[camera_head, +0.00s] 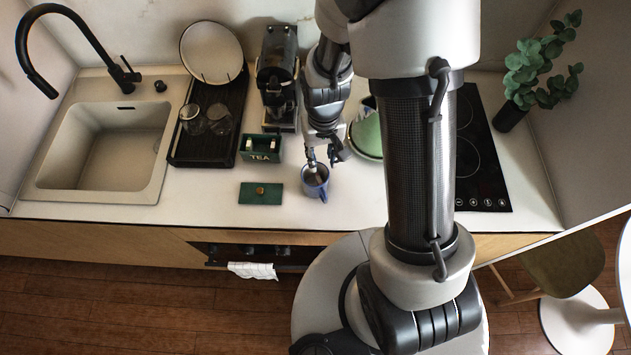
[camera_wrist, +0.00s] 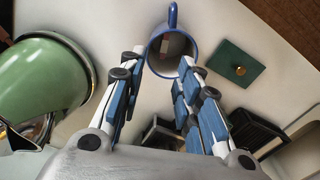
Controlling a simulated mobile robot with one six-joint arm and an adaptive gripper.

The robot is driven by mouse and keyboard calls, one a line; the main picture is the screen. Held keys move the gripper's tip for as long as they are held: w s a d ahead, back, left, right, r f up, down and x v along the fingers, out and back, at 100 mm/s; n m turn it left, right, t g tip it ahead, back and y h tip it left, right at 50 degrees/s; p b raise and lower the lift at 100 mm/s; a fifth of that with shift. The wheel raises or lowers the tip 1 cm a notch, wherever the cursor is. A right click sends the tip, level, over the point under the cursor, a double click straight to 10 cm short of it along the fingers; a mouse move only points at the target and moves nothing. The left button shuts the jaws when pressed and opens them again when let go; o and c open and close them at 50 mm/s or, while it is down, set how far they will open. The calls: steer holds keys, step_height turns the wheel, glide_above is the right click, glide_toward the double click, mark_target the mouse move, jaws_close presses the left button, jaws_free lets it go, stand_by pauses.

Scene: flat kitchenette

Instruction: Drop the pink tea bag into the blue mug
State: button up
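The blue mug (camera_head: 323,190) stands on the counter near its front edge. In the wrist view its blue rim and handle (camera_wrist: 172,17) show just beyond my fingertips, and the inside looks grey. My gripper (camera_head: 318,163) points down just above and behind the mug. In the wrist view my gripper's fingers (camera_wrist: 160,72) are spread apart, with nothing clearly held between them.
The green TEA box (camera_head: 261,149) stands left of the mug, with its green lid (camera_head: 248,193) in front. A green kettle (camera_head: 367,134) is close on the right. A coffee machine (camera_head: 277,75) and dark tray (camera_head: 205,148) stand behind and left.

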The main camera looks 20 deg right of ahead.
step_height(320, 180, up, 12)
steer(key=shift+f, duration=0.15)
stand_by(0.4)
steer(key=s+r+t+b, duration=0.1)
steer(key=s+t+b, duration=0.3)
steer(key=s+b, duration=1)
steer(key=shift+s+n+t, duration=0.3)
steer(key=shift+s, duration=0.25)
